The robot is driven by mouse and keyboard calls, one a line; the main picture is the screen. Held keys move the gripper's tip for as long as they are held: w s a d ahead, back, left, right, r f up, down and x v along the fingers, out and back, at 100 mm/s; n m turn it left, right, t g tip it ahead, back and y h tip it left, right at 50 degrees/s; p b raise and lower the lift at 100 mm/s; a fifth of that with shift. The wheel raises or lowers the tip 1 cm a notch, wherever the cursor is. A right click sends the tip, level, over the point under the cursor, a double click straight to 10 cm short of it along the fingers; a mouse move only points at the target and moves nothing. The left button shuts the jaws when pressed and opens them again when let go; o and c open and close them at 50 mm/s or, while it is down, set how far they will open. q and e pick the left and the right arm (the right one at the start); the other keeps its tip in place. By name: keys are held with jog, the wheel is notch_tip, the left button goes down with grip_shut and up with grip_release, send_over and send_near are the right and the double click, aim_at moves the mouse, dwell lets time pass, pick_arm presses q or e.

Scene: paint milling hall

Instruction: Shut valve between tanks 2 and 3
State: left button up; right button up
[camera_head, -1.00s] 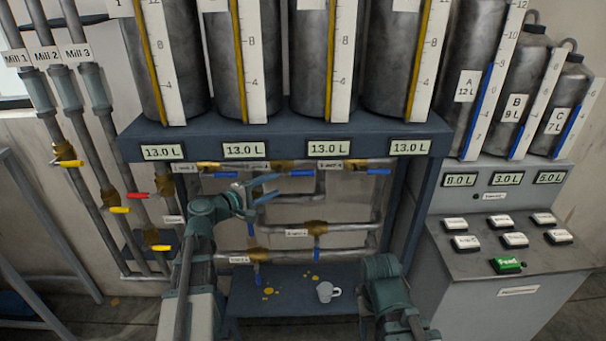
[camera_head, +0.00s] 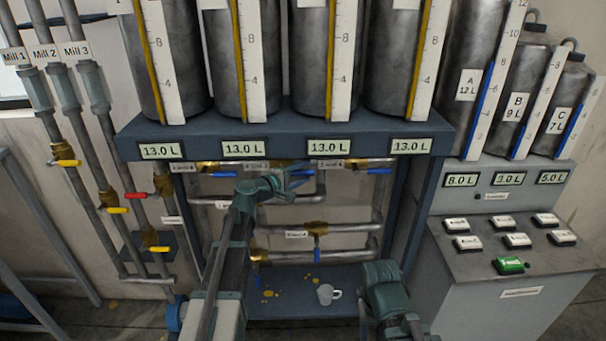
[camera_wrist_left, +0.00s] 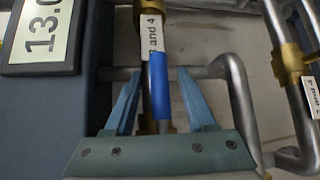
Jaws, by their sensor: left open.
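My left gripper (camera_head: 300,183) is open, just below the upper pipe row under the tanks. In the left wrist view its fingers (camera_wrist_left: 158,78) stand either side of a blue valve handle (camera_wrist_left: 159,85), apart from it as far as I can tell. The label (camera_wrist_left: 152,35) beside that handle reads "and 4"; its first part is hidden. In the head view, other blue handles show at the upper left (camera_head: 222,174) and upper right (camera_head: 379,171). The middle label (camera_head: 255,165) is too small to read surely. My right gripper is out of view.
Lower pipes carry another blue-handled valve (camera_head: 317,255). A shelf (camera_head: 290,304) below holds a white mug (camera_head: 327,293). The tank ledge (camera_head: 285,133) with volume displays hangs over the pipes. A button console (camera_head: 490,252) stands at right, mill pipes (camera_head: 85,185) at left.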

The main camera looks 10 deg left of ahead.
pick_arm(q)
grip_shut()
dwell(1.4)
